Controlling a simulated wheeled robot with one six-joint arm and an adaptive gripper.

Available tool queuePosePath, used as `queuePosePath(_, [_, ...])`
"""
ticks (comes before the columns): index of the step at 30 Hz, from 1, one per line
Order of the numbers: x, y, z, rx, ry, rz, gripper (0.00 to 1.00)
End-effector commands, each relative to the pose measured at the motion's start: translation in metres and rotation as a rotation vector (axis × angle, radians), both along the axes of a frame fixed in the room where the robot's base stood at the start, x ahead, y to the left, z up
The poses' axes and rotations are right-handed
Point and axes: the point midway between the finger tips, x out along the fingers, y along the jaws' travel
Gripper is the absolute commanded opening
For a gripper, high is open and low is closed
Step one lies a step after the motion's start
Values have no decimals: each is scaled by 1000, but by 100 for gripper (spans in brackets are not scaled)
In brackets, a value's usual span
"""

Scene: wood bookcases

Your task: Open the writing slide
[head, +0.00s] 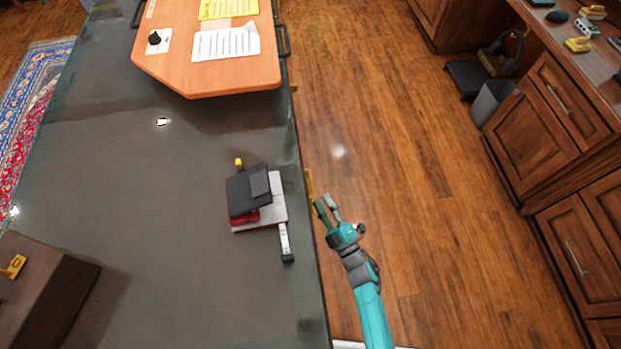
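My gripper (323,202) is in the head view, just right of the long dark desk's right edge, above the wooden floor. Its two fingers look apart, with nothing visible between them. A yellow handle (309,184) sticks out from that desk edge, just up and left of the fingertips. I cannot tell whether the fingers touch it. The writing slide itself cannot be made out; the side of the desk below its top is hidden from this view.
Wooden cabinets (545,120) and a grey bin (492,101) stand at right. The floor (430,200) between is clear.

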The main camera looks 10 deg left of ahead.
Motion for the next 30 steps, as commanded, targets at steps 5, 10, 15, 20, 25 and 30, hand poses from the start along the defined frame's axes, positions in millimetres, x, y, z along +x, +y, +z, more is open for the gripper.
queuePosePath(5, [26,20,8,2,-2,2,34])
queuePosePath(10, [48,36,14,1,0,2,34])
queuePosePath(15, [62,46,17,1,0,1,34])
queuePosePath(20, [68,49,18,1,1,0,34])
queuePosePath(25, [68,50,18,1,1,-1,34])
queuePosePath(30, [68,49,18,1,1,-1,14])
